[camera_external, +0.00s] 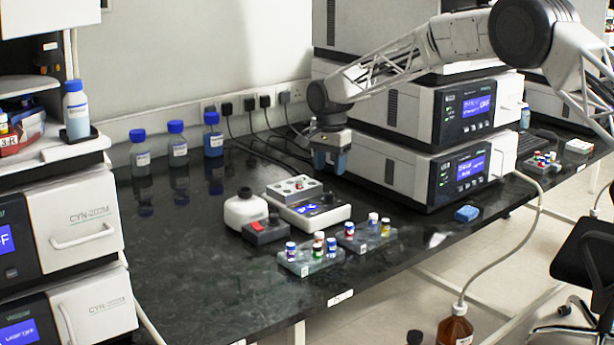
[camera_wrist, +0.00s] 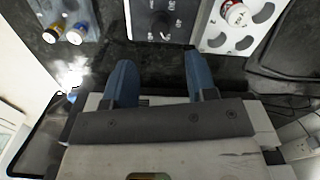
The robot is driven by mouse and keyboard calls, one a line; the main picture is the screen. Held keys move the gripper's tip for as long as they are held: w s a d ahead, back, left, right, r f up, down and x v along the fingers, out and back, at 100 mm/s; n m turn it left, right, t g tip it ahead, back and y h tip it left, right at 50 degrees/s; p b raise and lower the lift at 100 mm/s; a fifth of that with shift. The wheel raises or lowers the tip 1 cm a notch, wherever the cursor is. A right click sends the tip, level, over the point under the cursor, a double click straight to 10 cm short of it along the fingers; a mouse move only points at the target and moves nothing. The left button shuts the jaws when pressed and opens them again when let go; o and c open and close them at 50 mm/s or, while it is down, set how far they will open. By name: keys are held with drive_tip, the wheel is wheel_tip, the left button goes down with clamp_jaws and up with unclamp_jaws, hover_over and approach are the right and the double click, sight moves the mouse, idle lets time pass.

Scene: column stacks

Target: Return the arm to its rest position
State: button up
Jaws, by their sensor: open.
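My gripper (camera_external: 330,160) hangs from the arm above the black bench, in front of the stacked instruments. Its two blue fingers point down and are apart with nothing between them. In the wrist view my gripper (camera_wrist: 158,72) is also open and empty, with dark bench top and the edge of a control box beyond the fingertips. The arm reaches in from the upper right, over the instrument stack.
Stacked instruments (camera_external: 425,168) stand right of my gripper. Blue-capped bottles (camera_external: 213,137) line the wall. The bench's left middle is clear.

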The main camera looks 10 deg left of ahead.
idle(0.3)
drive_tip(key=s+d+r+n, duration=0.1)
drive_tip(key=s+d+r, duration=0.55)
drive_tip(key=d, duration=0.85)
drive_tip(key=s+d+r+n, duration=0.1)
drive_tip(key=s+d+r, duration=0.3)
drive_tip(key=d+r, duration=0.85)
drive_tip(key=s+d+r+n, duration=0.1)
drive_tip(key=s+d+r, duration=0.5)
drive_tip(key=d, duration=1.1)
drive_tip(key=s+d+r+n+t, duration=0.1)
drive_tip(key=s+d+r+t, duration=0.15)
drive_tip(key=s+d, duration=1.5)
drive_tip(key=s+d+f+n, duration=0.1)
drive_tip(key=s+d, duration=0.3)
drive_tip(key=s, duration=0.5)
drive_tip(key=s+d+f, duration=0.4)
drive_tip(key=s+d, duration=0.1)
drive_tip(key=s, duration=0.5)
drive_tip(key=shift+s+n, duration=0.2)
drive_tip(key=shift+n, duration=0.2)
